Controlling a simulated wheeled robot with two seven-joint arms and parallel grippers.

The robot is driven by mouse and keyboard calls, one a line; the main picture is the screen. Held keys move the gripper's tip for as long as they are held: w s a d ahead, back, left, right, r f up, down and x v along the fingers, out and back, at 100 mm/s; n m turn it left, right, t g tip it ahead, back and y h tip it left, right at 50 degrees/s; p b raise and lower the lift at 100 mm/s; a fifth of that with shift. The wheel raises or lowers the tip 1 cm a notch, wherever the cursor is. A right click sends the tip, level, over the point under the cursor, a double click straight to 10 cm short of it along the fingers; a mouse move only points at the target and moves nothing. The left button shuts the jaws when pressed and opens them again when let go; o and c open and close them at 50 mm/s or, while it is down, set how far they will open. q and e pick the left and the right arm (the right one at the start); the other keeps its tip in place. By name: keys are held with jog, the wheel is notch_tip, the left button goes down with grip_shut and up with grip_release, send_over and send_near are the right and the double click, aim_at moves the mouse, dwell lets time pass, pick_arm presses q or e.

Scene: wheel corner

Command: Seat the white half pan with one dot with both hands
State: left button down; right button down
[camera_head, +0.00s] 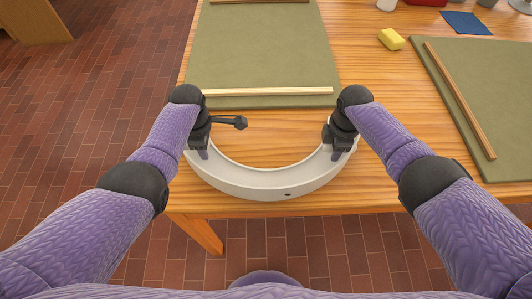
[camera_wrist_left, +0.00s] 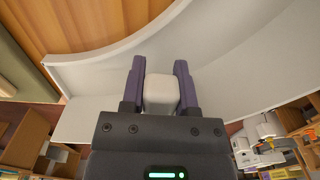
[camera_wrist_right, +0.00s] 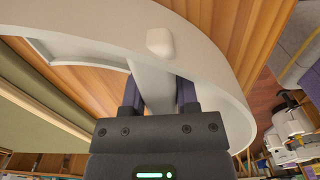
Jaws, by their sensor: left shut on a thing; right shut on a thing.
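The white half pan (camera_head: 250,187) is a half ring, its curved side toward me and its open side toward the far mat. One dark dot (camera_head: 287,194) shows on its outer wall. My left gripper (camera_head: 203,152) is shut on a pale block of the pan at its left side; in the left wrist view the fingers (camera_wrist_left: 160,75) straddle that block (camera_wrist_left: 161,95). My right gripper (camera_head: 338,152) is shut on the pan's right side; in the right wrist view the fingers (camera_wrist_right: 158,95) straddle a white piece. I cannot tell whether the pan touches the table.
A green mat (camera_head: 262,50) with a wooden strip (camera_head: 268,92) lies beyond the pan. A dark knobbed rod (camera_head: 235,122) shows beside my left gripper. Another mat (camera_head: 480,100) with a strip lies right. A yellow sponge (camera_head: 391,39) and blue cloth (camera_head: 466,23) lie farther back.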

pick_arm(q)
jog(key=shift+w+r, duration=0.1)
jog(key=shift+r, duration=0.05)
pick_arm(e)
jog(key=shift+r, duration=0.15)
